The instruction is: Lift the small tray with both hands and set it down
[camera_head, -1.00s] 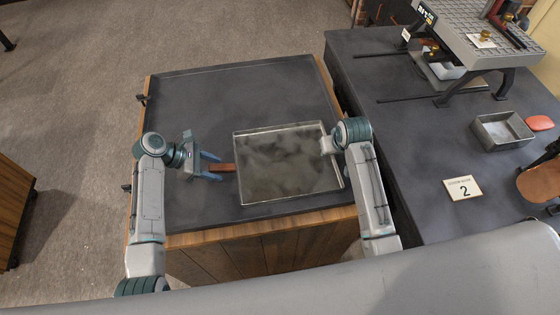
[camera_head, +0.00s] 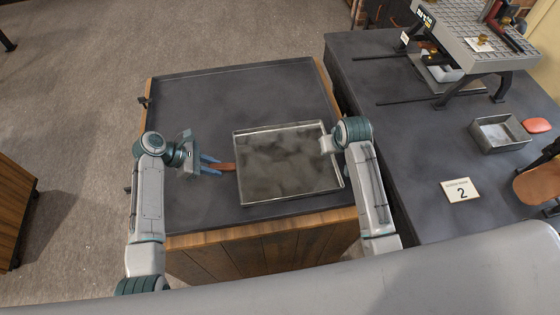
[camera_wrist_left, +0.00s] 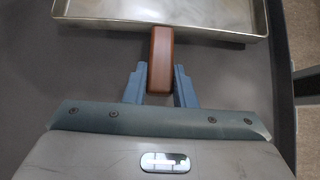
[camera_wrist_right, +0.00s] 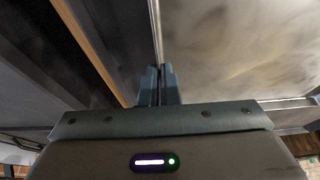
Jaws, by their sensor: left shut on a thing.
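The small tray (camera_head: 290,197) is a shallow, shiny metal pan lying on the dark top of a wooden cabinet. A brown handle (camera_head: 229,167) sticks out of its left side; the handle also shows in the left wrist view (camera_wrist_left: 161,50). My left gripper (camera_head: 216,165) is shut on this handle, with one blue finger on each side (camera_wrist_left: 160,88). My right gripper (camera_wrist_right: 159,80) is at the tray's right side, with its fingers close together on the tray's thin rim (camera_wrist_right: 155,30). In the head view my right wrist hides those fingertips.
The cabinet top (camera_head: 230,95) is clear behind the tray. To the right, a dark bench (camera_head: 400,130) carries a metal bin (camera_head: 499,134), a sign with a 2 (camera_head: 461,190), a red object (camera_head: 536,125) and a machine with a slotted table (camera_head: 480,45).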

